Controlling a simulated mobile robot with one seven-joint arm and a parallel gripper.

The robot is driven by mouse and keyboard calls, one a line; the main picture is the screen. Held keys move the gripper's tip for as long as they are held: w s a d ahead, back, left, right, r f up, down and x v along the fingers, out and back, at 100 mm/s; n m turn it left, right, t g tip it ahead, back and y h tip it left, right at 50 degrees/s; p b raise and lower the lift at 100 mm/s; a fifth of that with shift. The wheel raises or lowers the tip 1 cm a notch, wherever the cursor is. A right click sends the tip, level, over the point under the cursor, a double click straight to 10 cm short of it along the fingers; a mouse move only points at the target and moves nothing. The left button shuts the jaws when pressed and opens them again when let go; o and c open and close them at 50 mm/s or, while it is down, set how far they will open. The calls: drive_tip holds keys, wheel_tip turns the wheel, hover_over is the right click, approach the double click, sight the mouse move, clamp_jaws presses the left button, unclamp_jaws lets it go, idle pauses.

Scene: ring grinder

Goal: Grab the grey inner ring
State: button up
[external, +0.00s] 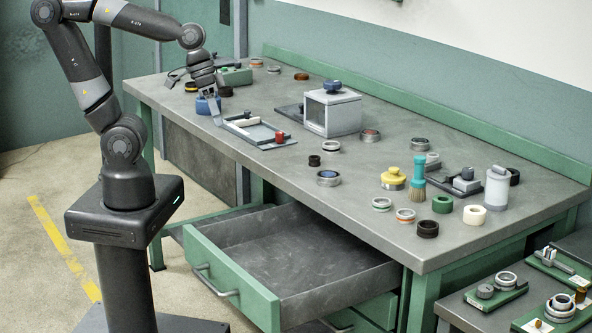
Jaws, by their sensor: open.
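My gripper (214,108) hangs at the end of my arm over the far left part of the workbench. It is open, with a pale finger pointing down beside a blue round part (204,106). I see nothing held in it, though the jaws are small here. Several grey rings lie on the bench: one at the back (420,144), one with a reddish centre (370,135), one near the middle (331,146), and one with a blue centre (329,178) near the front edge. I cannot tell which is the grey inner ring.
A grey tray fixture (243,122) and a grey box with a blue knob (335,113) stand right of my gripper. A green drawer (232,270) is open below the bench (255,174). A side table (452,300) holds more parts.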

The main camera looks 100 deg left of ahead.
drive_tip(key=w+a+f+n+h, duration=0.3)
drive_tip(key=w+f+n, duration=0.2)
drive_tip(key=n, duration=0.2)
drive_tip(key=n+t, duration=0.9)
drive_tip(key=n, duration=1.3)
approach(314, 161)
drive_tip(key=w, duration=0.1)
drive_tip(key=w+a, duration=0.1)
drive_tip(key=shift+w+f+y, duration=0.3)
drive_tip(key=shift+f+y, duration=0.1)
drive_tip(key=shift+d+x, duration=0.15)
drive_tip(key=shift+x, duration=1.2)
drive_tip(key=shift+d+x, duration=0.15)
drive_tip(key=shift+x, duration=1.25)
drive_tip(key=shift+s, duration=0.15)
drive_tip(key=shift+c, duration=0.4)
drive_tip(key=c, duration=1)
